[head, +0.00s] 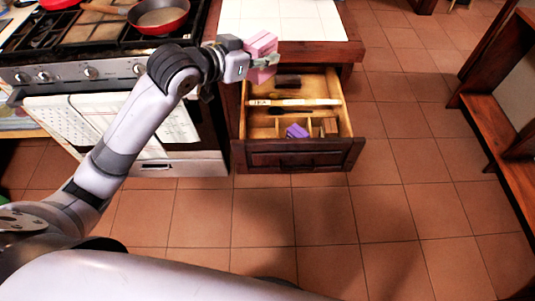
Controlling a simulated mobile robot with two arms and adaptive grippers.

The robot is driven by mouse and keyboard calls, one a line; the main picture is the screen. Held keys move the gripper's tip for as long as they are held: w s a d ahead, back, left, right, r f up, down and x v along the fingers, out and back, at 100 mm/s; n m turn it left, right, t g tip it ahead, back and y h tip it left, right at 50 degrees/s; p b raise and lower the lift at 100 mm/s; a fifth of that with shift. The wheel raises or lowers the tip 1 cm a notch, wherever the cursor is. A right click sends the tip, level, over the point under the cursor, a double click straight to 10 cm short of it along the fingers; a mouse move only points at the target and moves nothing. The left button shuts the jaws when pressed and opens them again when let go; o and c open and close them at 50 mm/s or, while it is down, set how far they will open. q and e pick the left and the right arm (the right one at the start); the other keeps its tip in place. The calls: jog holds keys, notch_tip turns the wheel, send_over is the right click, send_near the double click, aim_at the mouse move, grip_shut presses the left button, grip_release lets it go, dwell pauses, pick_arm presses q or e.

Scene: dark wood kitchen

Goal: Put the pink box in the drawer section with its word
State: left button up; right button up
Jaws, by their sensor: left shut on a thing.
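The pink box (261,44) is held in my left gripper (264,61), which is shut on it above the back left part of the open drawer. Part of the box is hidden behind the fingers. The wooden drawer (304,160) is pulled out under the counter. A light divider (322,102) crosses it, and thin walls split its front part into small sections. A purple box (297,131) lies in a front section, and a brown item (330,126) is to its right. No word is readable on the sections. My right gripper is out of view.
Dark items (287,81) lie in the back of the drawer. The white countertop (283,20) is above and behind the drawer. A stove with a red pan (158,17) stands at the left. Dark wooden furniture (497,130) is at the right, with open tiled floor between.

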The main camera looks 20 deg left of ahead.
aim_at(256, 74)
pick_arm(q)
jog(key=f, duration=0.1)
jog(key=a+f, duration=0.1)
jog(key=w+f, duration=0.1)
jog(key=shift+a+f+m+h+b, duration=0.2)
jog(key=shift+m+h+b, duration=0.1)
jog(key=shift+b, duration=0.1)
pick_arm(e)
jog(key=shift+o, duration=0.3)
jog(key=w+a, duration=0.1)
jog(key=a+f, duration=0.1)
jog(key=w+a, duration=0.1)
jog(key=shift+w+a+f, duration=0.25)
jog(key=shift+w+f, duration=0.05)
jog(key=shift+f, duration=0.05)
pick_arm(q)
notch_tip(256, 74, down, 3)
jog(key=shift+w+a+f, duration=0.1)
jog(key=shift+f, duration=0.1)
notch_tip(256, 74, down, 16)
jog(key=b, duration=0.1)
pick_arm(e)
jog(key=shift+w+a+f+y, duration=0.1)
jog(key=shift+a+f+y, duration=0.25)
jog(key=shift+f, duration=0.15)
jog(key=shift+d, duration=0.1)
